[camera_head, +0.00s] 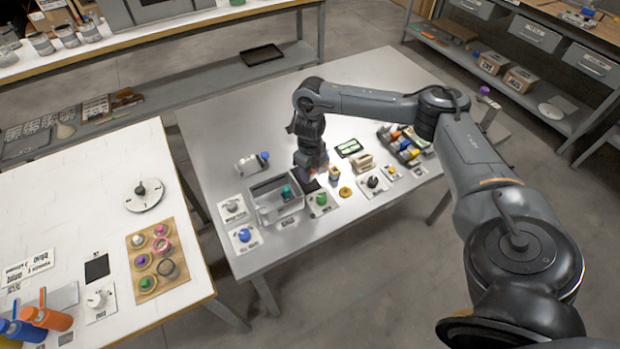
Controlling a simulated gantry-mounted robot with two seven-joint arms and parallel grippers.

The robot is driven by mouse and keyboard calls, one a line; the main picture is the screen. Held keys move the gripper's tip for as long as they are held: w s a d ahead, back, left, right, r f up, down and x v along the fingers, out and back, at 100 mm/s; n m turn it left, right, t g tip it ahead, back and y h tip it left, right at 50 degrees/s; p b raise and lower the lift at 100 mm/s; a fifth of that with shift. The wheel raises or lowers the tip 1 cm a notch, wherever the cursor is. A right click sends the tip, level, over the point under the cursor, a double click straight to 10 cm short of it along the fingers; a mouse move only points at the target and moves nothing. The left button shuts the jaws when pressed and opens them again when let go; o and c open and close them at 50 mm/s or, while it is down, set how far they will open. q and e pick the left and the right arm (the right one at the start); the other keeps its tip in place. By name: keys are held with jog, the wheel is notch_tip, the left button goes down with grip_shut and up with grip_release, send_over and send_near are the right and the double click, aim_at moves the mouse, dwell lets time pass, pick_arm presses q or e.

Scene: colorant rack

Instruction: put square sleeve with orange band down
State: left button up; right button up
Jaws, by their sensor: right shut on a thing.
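My right gripper (312,165) points down over the grey table (225,120), close above a dark square pad (308,187). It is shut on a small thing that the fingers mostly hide. A hint of blue and orange shows at the fingertips, fitting the square sleeve with orange band, but its shape is too small to make out. I cannot tell whether it touches the pad. A small yellow-topped block (334,174) stands just right of the gripper. My left gripper is not in view.
A grey bin (262,206) stands left of the gripper. A green-knobbed piece (319,201) and a yellow ring (345,192) lie in front. A white bottle with blue cap (251,163) lies behind left. A rack of colored items (403,145) is at right. The table's back left is clear.

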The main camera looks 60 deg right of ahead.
aim_at(310, 185)
notch_tip(310, 185, down, 3)
jog(key=shift+f+b, duration=0.15)
jog(key=shift+b, duration=0.15)
jog(key=shift+f, duration=0.15)
jog(key=shift+f, duration=0.15)
jog(key=o, duration=1)
